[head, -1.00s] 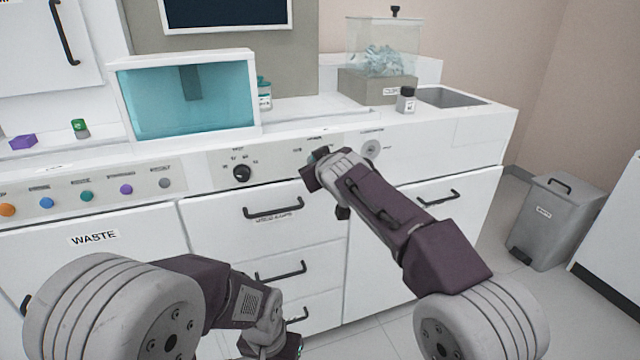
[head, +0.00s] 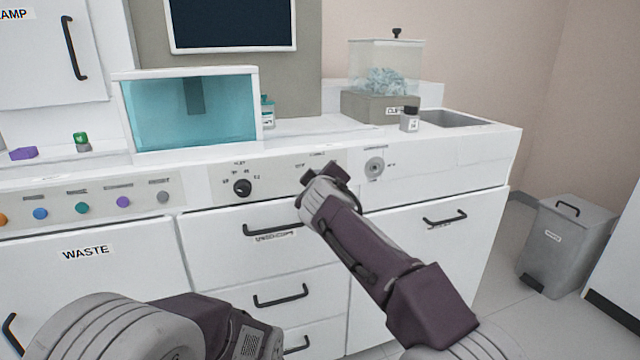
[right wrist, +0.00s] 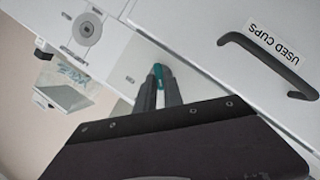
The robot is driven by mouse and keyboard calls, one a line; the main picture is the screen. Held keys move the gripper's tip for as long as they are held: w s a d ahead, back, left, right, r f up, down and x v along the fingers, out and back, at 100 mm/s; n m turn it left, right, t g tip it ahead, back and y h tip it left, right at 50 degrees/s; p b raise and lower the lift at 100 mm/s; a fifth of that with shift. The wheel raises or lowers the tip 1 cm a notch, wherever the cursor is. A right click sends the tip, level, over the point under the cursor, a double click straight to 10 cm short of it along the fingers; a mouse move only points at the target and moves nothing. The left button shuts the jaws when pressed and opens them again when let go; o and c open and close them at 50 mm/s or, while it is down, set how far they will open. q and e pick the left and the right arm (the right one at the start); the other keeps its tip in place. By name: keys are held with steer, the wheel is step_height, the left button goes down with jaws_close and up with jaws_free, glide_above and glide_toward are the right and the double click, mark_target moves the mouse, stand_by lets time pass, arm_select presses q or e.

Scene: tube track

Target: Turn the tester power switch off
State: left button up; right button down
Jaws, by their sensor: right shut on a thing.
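The tester panel (head: 275,174) is a pale strip on the counter front with a black knob (head: 242,188) at its left. My right gripper (head: 328,172) is at the panel's right part, where its dark body covers the power switch in the head view. In the right wrist view my right gripper's fingers (right wrist: 158,87) are closed together at the panel face, with a bit of teal between the tips. They are shut on the small switch, mostly hidden by the fingers. My left gripper is out of view; only my left arm shows at the bottom.
A round grey fitting (head: 374,167) sits on the counter front just right of my right gripper. Below are drawers with black handles (head: 272,230). A teal-windowed box (head: 190,110), a small dark-capped bottle (head: 409,119) and a clear bin (head: 385,75) stand on the counter.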

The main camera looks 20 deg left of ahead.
steer(key=shift+f, duration=0.1)
steer(key=c, duration=1.5)
jaws_free()
steer(key=shift+o, duration=0.2)
steer(key=b+v, duration=0.1)
steer(key=v, duration=0.8)
